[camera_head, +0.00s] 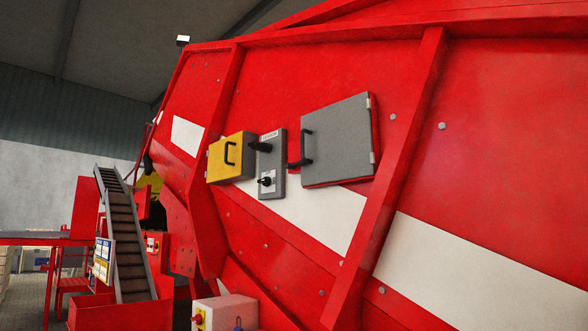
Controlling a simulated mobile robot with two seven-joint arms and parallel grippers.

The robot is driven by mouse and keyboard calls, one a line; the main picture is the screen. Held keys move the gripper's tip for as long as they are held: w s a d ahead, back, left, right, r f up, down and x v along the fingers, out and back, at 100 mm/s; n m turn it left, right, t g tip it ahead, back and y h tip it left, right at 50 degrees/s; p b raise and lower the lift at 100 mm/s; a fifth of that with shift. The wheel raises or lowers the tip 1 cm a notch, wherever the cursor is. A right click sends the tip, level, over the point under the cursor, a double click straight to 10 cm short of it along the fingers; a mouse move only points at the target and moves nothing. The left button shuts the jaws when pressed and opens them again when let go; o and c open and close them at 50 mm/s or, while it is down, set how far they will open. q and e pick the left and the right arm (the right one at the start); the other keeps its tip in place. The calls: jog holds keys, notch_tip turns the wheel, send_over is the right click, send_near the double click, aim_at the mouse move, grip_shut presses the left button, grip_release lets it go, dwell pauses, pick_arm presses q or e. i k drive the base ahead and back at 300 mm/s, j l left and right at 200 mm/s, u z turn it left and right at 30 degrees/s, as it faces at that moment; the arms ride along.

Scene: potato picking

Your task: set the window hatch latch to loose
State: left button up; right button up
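A grey square hatch (342,135) with a black handle (307,147) is on the sloping red machine wall, right of the middle. It looks closed, with hinges on its right edge. A small dark red piece (293,165) sits at its left edge; I cannot tell whether it is the latch. A smaller yellow hatch (222,166) with a black handle is to the left. Between them is a grey control plate (271,185) with two black knobs, an upper one (261,147) and a lower one (265,182). Neither of my grippers is in view.
The red machine wall (500,150) fills the right side, with raised ribs and a white stripe. A white box (232,309) with a red button stands at the lower middle. A conveyor (126,240) rises at the left beside a red platform.

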aim_at(292, 167)
jog(key=i+j+z, duration=0.1)
jog(key=i+j, duration=0.15)
jog(key=j, duration=0.15)
jog(key=i+j+z, duration=0.15)
jog(key=j, duration=0.2)
jog(key=i+j+z, duration=0.1)
jog(key=i+j, duration=0.2)
jog(key=j, duration=0.15)
